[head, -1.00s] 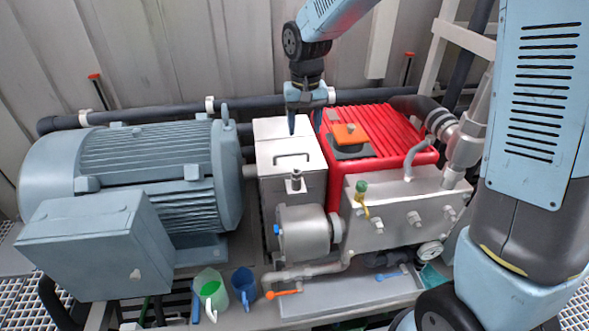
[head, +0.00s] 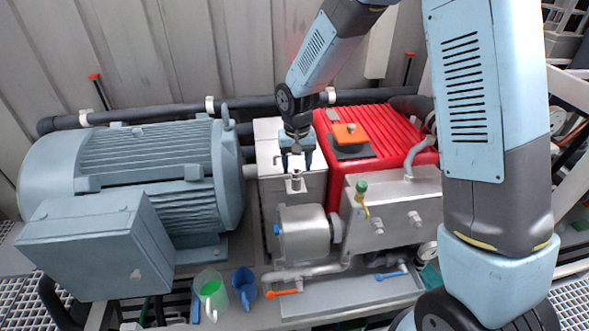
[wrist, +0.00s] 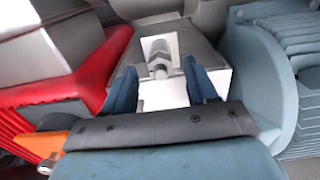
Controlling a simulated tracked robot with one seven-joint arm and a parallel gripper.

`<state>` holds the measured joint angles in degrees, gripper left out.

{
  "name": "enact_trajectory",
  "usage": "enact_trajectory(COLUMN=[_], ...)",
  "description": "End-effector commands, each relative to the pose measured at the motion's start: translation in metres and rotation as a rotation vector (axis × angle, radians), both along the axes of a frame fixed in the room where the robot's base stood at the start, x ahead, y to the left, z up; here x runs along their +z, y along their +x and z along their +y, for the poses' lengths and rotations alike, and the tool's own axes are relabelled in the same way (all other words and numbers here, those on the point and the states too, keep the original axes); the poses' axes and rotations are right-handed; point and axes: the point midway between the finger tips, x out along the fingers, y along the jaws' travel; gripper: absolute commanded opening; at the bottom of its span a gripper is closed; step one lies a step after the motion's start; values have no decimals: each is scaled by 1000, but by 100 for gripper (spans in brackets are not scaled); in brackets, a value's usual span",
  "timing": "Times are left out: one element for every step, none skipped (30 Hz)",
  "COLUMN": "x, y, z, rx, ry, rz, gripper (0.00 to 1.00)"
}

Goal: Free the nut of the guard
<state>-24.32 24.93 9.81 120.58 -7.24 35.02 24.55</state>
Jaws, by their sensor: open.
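The guard (head: 268,180) is a silver box between the blue motor and the red pump cover. The nut (head: 296,183) sits on a stud at its front upper edge. It also shows in the wrist view (wrist: 160,66), on a pale bracket. My gripper (head: 297,168) points down over the guard's front part, just above the nut. In the wrist view my gripper (wrist: 163,74) has its blue fingers apart, one on each side of the nut, with gaps visible. Whether the fingertips reach down to the nut's level I cannot tell. My gripper hides part of the guard's lid and its handle.
The red pump cover (head: 395,125) stands close on the right, with an orange block (head: 350,134) on top. The blue motor (head: 150,170) is close on the left. A brass-coloured valve (head: 362,198) rises at right.

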Motion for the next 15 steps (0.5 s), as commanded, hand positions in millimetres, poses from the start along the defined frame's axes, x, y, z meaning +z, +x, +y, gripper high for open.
enact_trajectory(x=[-7,-10,-13,-15,-17,-19,-21,-22,-22,-23,-23,-23,-23,-23,-23], y=[0,0,0,0,0,0,0,0,0,0,0,0,0,0,0], z=[0,0,0,0,0,0,0,0,0,0,0,0,0,0,0], rx=[0,0,-1,-1,-2,-2,-2,-2,-2,-2,-2,-2,-2,-2,-2], ry=[-2,-1,0,0,0,-1,0,0,0,0,0,0,0,0,0], rz=[3,2,1,1,1,2,1,1,0,0,0,0,0,0,0], gripper=[57,57,57,57,57,57,57,57,57,57,57,57,57,57,57])
